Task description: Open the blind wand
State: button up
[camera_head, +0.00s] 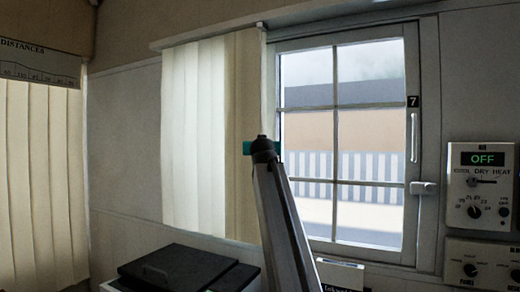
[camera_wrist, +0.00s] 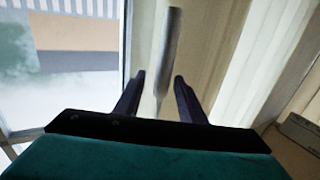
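The blind wand (camera_wrist: 171,48) is a slim grey rod in the wrist view. It hangs in front of the pale blind and narrows toward the gripper. My gripper (camera_wrist: 159,79) has its two dark fingers apart, and the wand's narrow end shows between them with gaps on both sides. I cannot tell how deep the wand sits between the fingers. In the head view the vertical blind (camera_head: 203,130) covers the left part of the window. My arm hides the wand and fingers there; only a teal part of my gripper shows at the blind's right edge.
The window (camera_head: 340,135) has a white handle on its right. A wall control panel (camera_head: 481,187) reads OFF at the far right. A black-lidded machine (camera_head: 178,268) stands below the blind. Another blind (camera_head: 40,180) hangs at far left.

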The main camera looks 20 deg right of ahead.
jog(key=shift+w+d+f, duration=0.1)
jog(key=shift+d, duration=0.15)
jog(key=b+v, duration=0.2)
jog(key=v, duration=1.2)
jog(key=shift+w, duration=0.1)
dwell(0.4)
